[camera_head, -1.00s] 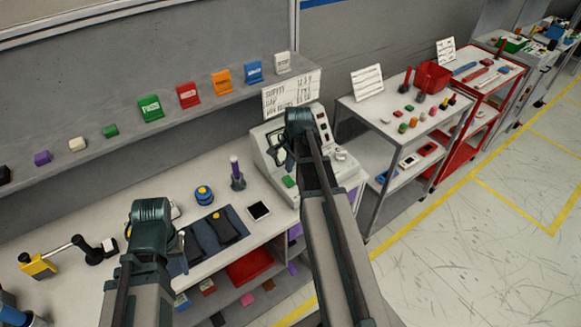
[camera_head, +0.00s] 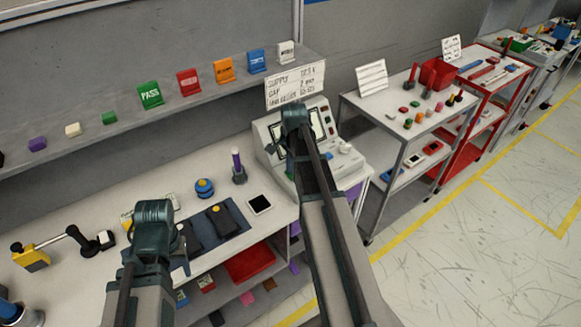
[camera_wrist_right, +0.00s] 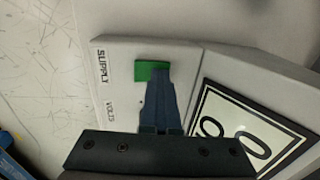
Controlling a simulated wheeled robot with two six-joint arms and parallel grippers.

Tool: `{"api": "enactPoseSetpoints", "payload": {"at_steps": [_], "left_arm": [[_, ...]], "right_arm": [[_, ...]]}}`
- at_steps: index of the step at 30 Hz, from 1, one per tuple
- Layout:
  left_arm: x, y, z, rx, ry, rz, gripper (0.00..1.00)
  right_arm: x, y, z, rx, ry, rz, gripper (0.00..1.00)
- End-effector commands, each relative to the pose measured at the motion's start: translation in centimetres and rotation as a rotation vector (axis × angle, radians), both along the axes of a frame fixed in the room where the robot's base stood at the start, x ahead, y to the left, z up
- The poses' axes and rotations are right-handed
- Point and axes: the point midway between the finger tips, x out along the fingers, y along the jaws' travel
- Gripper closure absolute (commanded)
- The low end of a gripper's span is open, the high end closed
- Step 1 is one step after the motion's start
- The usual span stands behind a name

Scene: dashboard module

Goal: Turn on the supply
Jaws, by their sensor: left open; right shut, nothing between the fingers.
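The grey console (camera_head: 268,135) stands at the right end of the bench. In the right wrist view its panel (camera_wrist_right: 118,75) carries the words SUPPLY and VOLTS beside a green switch (camera_wrist_right: 150,70). A framed display (camera_wrist_right: 245,130) with large digits lies to the right of it. My right gripper (camera_wrist_right: 157,88) is shut and empty, its fingertips over the lower part of the green switch. I cannot tell whether they touch it. In the head view my right arm covers part of the console. My left gripper (camera_head: 182,250) is open and empty above the bench front.
A sign (camera_head: 294,86) stands behind the console. A grey cart (camera_head: 375,165) stands to the right, with open floor beyond.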

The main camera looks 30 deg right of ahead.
Motion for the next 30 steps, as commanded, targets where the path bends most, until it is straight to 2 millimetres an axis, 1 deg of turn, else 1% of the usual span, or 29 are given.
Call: {"api": "enactPoseSetpoints", "payload": {"at_steps": [1, 3, 10, 21, 30], "left_arm": [[0.0, 0.0, -0.6, 0.0, 0.0, 0.0, 0.5], [0.0, 0.0, -0.4, 0.0, 0.0, 0.0, 0.5], [0.0, 0.0, -0.5, 0.0, 0.0, 0.0, 0.5], [0.0, 0.0, -0.5, 0.0, 0.0, 0.0, 0.5], [0.0, 0.0, -0.5, 0.0, 0.0, 0.0, 0.5]], "right_arm": [[0.5, 0.1, -0.6, 0.003, 0.015, 0.0, 1.0], [0.2, 0.2, -0.4, 0.004, 0.012, 0.0, 1.0], [0.0, 0.3, -0.6, 0.006, 0.013, 0.001, 1.0], [-1.8, 0.3, -0.5, 0.007, 0.015, 0.002, 1.0], [-2.1, 0.2, -0.6, 0.003, 0.016, 0.001, 1.0]]}}
